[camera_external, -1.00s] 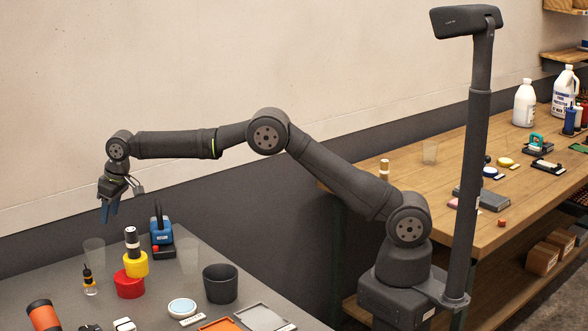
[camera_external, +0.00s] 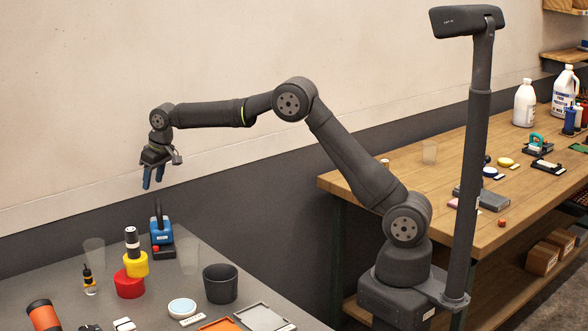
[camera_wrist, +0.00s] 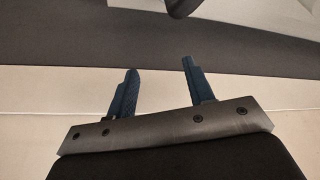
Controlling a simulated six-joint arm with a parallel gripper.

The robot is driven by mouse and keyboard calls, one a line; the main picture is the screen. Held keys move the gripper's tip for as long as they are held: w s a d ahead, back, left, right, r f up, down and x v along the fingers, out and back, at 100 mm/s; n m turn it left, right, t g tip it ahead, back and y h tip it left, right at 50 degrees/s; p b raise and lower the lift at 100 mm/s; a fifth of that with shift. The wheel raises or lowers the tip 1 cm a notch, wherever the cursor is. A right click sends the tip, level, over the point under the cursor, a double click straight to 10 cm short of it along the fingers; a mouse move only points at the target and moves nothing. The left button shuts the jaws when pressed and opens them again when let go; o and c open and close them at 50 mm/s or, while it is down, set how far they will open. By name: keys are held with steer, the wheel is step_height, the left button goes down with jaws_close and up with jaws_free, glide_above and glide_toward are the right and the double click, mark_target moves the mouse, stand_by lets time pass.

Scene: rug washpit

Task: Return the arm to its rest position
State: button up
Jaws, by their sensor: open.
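My gripper (camera_external: 153,178) hangs in the air above the grey table (camera_external: 70,285), with its blue fingers pointing down. It is above the blue device with an upright handle (camera_external: 162,232) and well clear of it. In the wrist view my gripper (camera_wrist: 158,88) shows two blue fingers spread apart with nothing between them. Behind them are only pale and dark wall bands and part of a dark rounded shape at the top that I cannot identify.
A wooden bench (camera_external: 450,170) with bottles (camera_external: 524,103) lies right. Space around my gripper is clear.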

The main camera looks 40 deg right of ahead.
steer(key=w+d+m, duration=0.1)
steer(key=d, duration=0.7)
steer(key=w+d+r+m, duration=0.1)
steer(key=d, duration=0.8)
steer(key=w+d+m+h, duration=0.1)
steer(key=d, duration=0.8)
steer(key=shift+r+m, duration=0.15)
steer(key=shift+m, duration=0.15)
steer(key=shift+a, duration=0.1)
steer(key=s+a+n+y, duration=0.1)
steer(key=s+a+n, duration=0.1)
steer(key=a, duration=2)
steer(key=shift+f+n, duration=0.4)
steer(key=shift+n, duration=0.1)
steer(key=shift+s, duration=0.1)
